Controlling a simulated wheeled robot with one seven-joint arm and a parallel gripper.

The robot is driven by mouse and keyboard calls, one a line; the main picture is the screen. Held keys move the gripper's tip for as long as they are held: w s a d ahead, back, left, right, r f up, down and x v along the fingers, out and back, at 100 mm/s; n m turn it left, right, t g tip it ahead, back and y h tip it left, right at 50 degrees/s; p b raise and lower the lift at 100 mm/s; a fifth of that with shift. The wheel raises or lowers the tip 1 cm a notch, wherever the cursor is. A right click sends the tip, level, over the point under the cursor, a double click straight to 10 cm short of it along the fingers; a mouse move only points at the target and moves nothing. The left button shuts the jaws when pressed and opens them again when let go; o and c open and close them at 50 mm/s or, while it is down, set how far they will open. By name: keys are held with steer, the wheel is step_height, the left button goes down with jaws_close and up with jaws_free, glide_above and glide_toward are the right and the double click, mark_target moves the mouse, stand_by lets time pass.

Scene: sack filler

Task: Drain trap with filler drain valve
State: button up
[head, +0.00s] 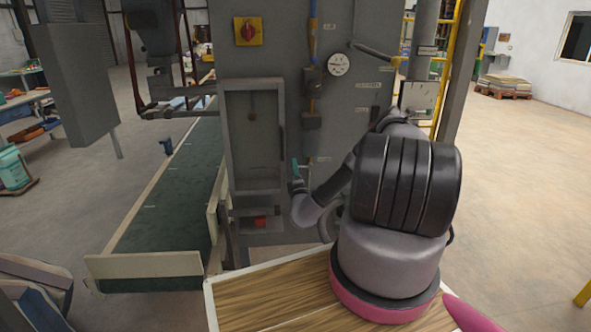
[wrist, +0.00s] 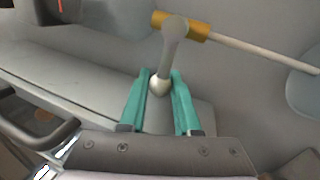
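The filler drain valve shows in the wrist view as a brass body (wrist: 182,26) with a grey lever (wrist: 172,50) ending in a pale ball knob (wrist: 160,85). A pale pipe runs from the brass body to the right. My gripper (wrist: 161,76) has its two teal fingers on either side of the knob, seemingly touching it, with little gap left. In the head view my gripper (head: 296,170) is at the lower front of the grey filler cabinet (head: 340,110), right of its recessed panel. My arm and fingers hide most of the valve there. The trap's contents are not visible.
A green conveyor (head: 165,215) runs along the cabinet's left side. A wooden tabletop (head: 270,295) lies in front. A gauge (head: 338,64) and red-yellow switch (head: 248,31) are on the cabinet. A yellow ladder (head: 447,70) stands at right; the floor farther right is open.

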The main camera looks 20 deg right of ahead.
steer(key=o, duration=0.4)
steer(key=shift+s, duration=0.1)
steer(key=v, duration=1)
steer(key=shift+s+f, duration=0.15)
steer(key=shift+s, duration=0.15)
